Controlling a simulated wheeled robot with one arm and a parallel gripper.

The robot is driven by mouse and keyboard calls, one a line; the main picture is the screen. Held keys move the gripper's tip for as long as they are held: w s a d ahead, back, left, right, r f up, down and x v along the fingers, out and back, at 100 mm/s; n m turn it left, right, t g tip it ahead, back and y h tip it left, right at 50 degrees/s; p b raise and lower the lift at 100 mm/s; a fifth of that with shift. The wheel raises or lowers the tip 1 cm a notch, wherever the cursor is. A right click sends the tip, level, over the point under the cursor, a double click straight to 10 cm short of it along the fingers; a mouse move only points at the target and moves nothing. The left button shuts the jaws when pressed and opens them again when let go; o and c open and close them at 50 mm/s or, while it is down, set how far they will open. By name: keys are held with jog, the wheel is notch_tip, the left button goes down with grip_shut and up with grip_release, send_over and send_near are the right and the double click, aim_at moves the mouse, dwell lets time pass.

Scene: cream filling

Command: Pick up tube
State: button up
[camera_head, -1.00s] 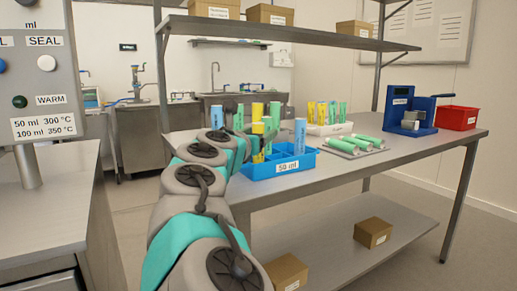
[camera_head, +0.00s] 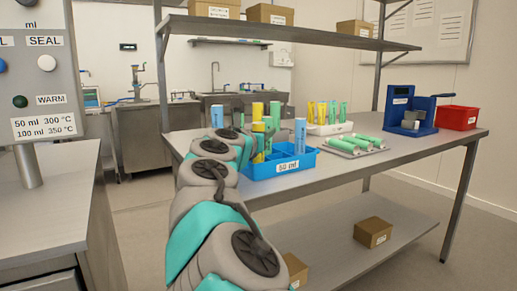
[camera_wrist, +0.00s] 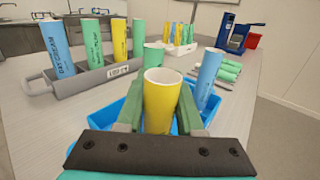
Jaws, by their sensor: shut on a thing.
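A yellow tube (camera_wrist: 164,100) stands upright between the two green fingers of my gripper (camera_wrist: 162,116) in the wrist view. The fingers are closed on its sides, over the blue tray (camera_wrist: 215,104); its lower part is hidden. In the head view the tray (camera_head: 300,172) is labelled 50 ml, and my arm and other tubes largely hide my gripper. A blue tube (camera_wrist: 207,80) stands at the right of the tray, and it also shows in the head view (camera_head: 300,136).
A grey carrier (camera_wrist: 95,79) with several blue, green and yellow tubes stands behind the tray. A white rack (camera_head: 330,129) of tubes, a flat tray with green tubes (camera_head: 368,139), a blue device (camera_head: 408,112) and a red bin (camera_head: 457,118) are to the right. A shelf (camera_head: 290,31) hangs above.

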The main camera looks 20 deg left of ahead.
grip_shut()
jog(key=shift+r, duration=0.1)
